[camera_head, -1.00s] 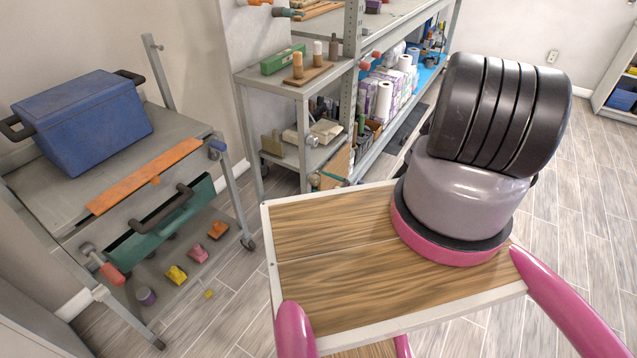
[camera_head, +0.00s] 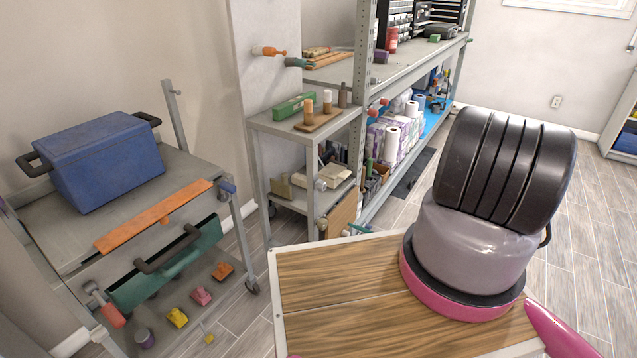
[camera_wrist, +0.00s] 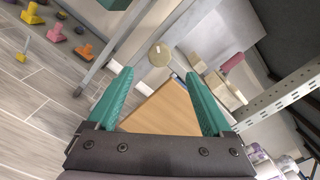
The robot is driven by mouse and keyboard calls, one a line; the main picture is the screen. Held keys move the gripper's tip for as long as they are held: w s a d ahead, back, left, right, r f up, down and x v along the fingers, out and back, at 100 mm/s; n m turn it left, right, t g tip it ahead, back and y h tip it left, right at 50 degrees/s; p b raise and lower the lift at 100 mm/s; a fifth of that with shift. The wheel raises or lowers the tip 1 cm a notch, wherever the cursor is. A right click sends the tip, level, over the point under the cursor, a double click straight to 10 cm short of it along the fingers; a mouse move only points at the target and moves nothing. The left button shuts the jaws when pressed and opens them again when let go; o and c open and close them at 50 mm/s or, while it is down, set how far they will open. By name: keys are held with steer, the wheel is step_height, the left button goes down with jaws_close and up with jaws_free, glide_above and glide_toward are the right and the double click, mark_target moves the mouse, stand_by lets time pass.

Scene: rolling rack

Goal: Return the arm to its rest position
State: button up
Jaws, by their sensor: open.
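My gripper (camera_wrist: 155,75) shows in the wrist view with its two teal fingers spread apart. It is open and nothing is held between the fingers. A tan board (camera_wrist: 165,112) shows beyond and between the fingers, beside the grey rack frame. In the head view, a black ribbed cylinder on a grey and pink round base stands at the right and seems to be part of my arm. My gripper does not show in the head view.
A small shelf (camera_head: 262,122) and a long shelving unit stand behind. Floor is open at the right.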

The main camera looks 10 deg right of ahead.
steer(key=w+d+r+n+g+y, duration=0.1)
steer(key=w+r+n+g, duration=0.3)
steer(key=r, duration=0.6)
steer(key=w+d+r+n+g+y, duration=0.1)
steer(key=w+r+n+g, duration=0.25)
steer(key=r, duration=0.55)
steer(key=s+a+r+n+g+h, duration=0.1)
steer(key=a+r+n+g+h, duration=0.1)
steer(key=r, duration=1.1)
steer(key=s+a+r+n+g+h, duration=0.1)
steer(key=r+n+g+h, duration=0.2)
steer(key=r, duration=1)
steer(key=s+a+r+n+t+h, duration=0.1)
steer(key=s+a+r+h, duration=0.1)
steer(key=s+r, duration=0.5)
steer(key=s+a+r+n+h, duration=0.15)
steer(key=s+r, duration=0.25)
steer(key=r, duration=0.7)
steer(key=s+r+t+h, duration=0.2)
steer(key=s+r, duration=0.3)
steer(key=s, duration=0.4)
steer(key=s+r+t+h, duration=0.2)
steer(key=s+r+t, duration=0.2)
steer(key=s, duration=0.4)
steer(key=shift+s+d+r, duration=0.4)
steer(key=shift+r, duration=0.3)
